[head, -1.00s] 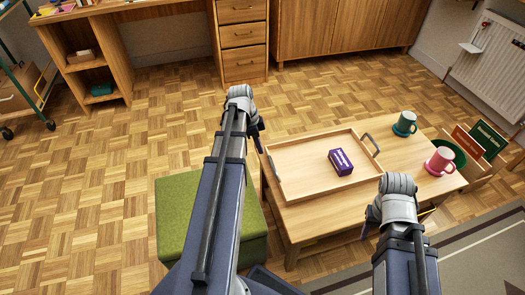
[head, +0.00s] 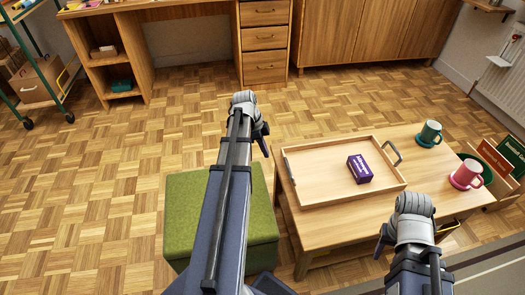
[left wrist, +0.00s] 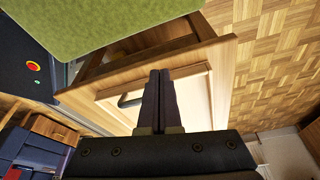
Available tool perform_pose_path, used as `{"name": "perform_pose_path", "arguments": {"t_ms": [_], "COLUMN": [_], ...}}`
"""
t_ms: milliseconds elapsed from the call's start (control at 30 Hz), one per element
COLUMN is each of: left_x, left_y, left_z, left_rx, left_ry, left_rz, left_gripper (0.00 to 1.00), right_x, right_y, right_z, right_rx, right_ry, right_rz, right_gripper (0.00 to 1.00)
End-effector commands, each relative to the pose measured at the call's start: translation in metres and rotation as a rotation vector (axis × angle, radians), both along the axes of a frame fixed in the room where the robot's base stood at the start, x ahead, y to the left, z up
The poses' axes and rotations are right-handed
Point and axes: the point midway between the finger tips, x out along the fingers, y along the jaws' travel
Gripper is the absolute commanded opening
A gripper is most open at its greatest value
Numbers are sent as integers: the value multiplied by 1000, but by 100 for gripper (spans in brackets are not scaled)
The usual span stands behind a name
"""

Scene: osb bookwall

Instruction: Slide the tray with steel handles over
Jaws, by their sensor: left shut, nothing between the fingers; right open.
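The light wooden tray (head: 330,192) with steel handles lies on the low wooden table. Its left handle (head: 288,166) and right handle (head: 393,152) stand at its two ends. A purple box (head: 360,169) lies in the tray. My left gripper (head: 264,148) is shut and empty, just left of the tray's left end and apart from it. In the left wrist view the shut fingers (left wrist: 156,82) point toward the tray (left wrist: 190,85), with a dark handle (left wrist: 130,99) beside them. My right gripper (head: 380,252) is open and empty near the table's front edge.
The table (head: 325,232) also bears a teal mug (head: 429,135) and a pink mug (head: 466,174) to the right of the tray. A green stool (head: 262,225) stands left of the table. A holder with books (head: 495,157) stands at the right. The floor behind is clear.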

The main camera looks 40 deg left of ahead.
Motion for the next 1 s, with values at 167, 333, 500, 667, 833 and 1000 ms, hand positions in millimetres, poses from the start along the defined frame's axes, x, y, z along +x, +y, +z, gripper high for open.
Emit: {"name": "perform_pose_path", "arguments": {"t_ms": [167, 333, 500, 667, 833, 1000], "left_x": [4, 14, 24, 28, 29, 29], "left_y": [-6, -21, -35, -41, -42, -42], "left_z": [-32, -34, -34, -34, -34, -34], "left_rx": [0, 0, 0, 0, 0, 0], "left_ry": [0, -1, 0, 0, 0, 0], "left_rz": [0, -3, -1, 0, 1, 1], "left_gripper": [0, 0, 0, 0, 0, 0], "right_x": [0, 0, 0, 0, 0, 0], "right_y": [1, 1, 1, 1, 1, 1], "right_z": [-32, -34, -34, -34, -34, -34], "right_rx": [4, 6, 6, 6, 6, 6], "right_ry": [0, 0, 1, 1, 1, 1], "right_rz": [5, 7, 7, 7, 7, 7], "right_gripper": [50, 50, 50, 50, 50, 50]}}
